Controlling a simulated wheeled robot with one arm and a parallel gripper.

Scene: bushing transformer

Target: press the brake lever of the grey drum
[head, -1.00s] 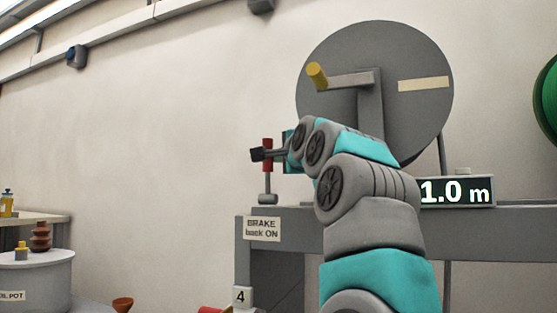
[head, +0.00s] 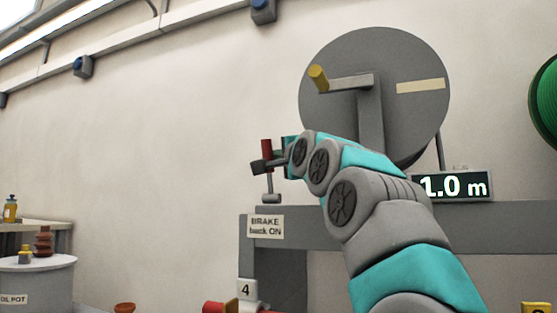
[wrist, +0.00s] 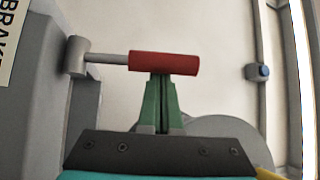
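The grey drum (head: 415,60) stands at the upper right of the head view, with a crank ending in a yellow knob (head: 318,77). The brake lever (head: 267,149) stands near upright left of it, with a red grip on a grey rod and pivot. In the wrist view the lever lies sideways, red grip (wrist: 164,62) to the right. My gripper (wrist: 162,82) has its green fingers together, with no clear gap, their tips at the edge of the red grip. Whether they touch it I cannot tell. In the head view my gripper (head: 262,167) overlaps the lever below the grip's top.
A sign (head: 265,226) reading "BRAKE back ON" hangs on the grey stand (head: 345,230) below the lever. A display (head: 452,187) reads 1.0 m. A green drum (head: 545,103) is at the right edge. A grey pot (head: 38,280) stands at lower left.

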